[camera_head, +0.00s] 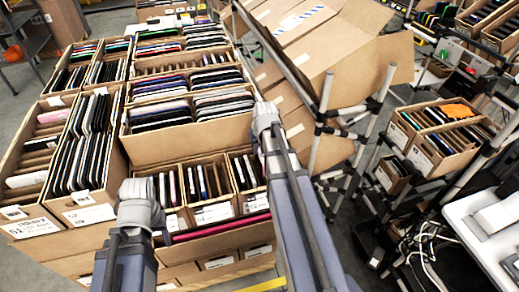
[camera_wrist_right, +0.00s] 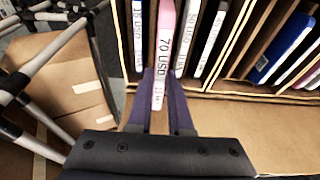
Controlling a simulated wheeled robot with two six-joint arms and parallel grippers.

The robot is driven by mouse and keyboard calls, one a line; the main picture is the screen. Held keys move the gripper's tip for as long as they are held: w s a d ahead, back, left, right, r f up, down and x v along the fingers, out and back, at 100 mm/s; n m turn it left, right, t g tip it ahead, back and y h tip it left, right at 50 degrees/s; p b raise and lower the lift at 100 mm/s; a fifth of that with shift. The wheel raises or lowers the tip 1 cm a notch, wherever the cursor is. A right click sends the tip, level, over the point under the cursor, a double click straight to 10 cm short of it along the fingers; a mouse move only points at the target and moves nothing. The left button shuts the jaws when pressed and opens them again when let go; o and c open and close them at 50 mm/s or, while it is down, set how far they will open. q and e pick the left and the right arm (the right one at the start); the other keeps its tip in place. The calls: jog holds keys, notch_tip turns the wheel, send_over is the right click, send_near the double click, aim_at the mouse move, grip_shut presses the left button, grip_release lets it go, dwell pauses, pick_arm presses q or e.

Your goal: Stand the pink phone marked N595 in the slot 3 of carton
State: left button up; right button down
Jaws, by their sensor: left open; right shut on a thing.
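In the right wrist view, a pink phone (camera_wrist_right: 165,32) with a white "70 USD" label stands between the fingers of my right gripper (camera_wrist_right: 163,88). The gripper is shut on it. Its far end is among other labelled phones in a carton (camera_wrist_right: 250,95); I cannot tell whether it is clear of them. I cannot read N595 on it. In the head view my right gripper (camera_head: 266,118) is at the right edge of the stacked cartons, its fingers hidden. My left gripper (camera_head: 141,198) is open over the front cartons, fingers not clearly visible. No slot numbers are readable.
Cartons full of upright phones (camera_head: 200,105) fill the left and middle. Small front cartons (camera_head: 215,212) hold several phones with gaps. A large tilted carton (camera_head: 345,60) and a grey pipe frame (camera_head: 325,105) stand close to my right arm. A white table (camera_head: 490,225) is at right.

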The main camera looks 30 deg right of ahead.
aim_at(259, 164)
pick_arm(q)
notch_tip(259, 164, down, 8)
jog(key=b, duration=0.7)
pick_arm(e)
jog(key=shift+f, duration=3.9)
pick_arm(q)
jog(key=shift+f+b, duration=0.25)
jog(key=shift+b, duration=0.1)
pick_arm(e)
jog(key=shift+f, duration=0.3)
jog(key=c, duration=0.8)
grip_release()
jog(key=shift+o, duration=0.2)
jog(key=shift+a, duration=0.1)
pick_arm(q)
jog(key=shift+r, duration=0.1)
pick_arm(e)
jog(key=shift+r, duration=0.1)
pick_arm(q)
notch_tip(259, 164, up, 8)
jog(key=p, duration=0.7)
jog(key=shift+f+p, duration=0.25)
jog(key=shift+p, duration=0.1)
pick_arm(e)
jog(key=v, duration=0.7)
jog(key=shift+r, duration=0.4)
pick_arm(q)
jog(key=shift+a+r, duration=0.1)
pick_arm(e)
jog(key=shift+r, duration=0.1)
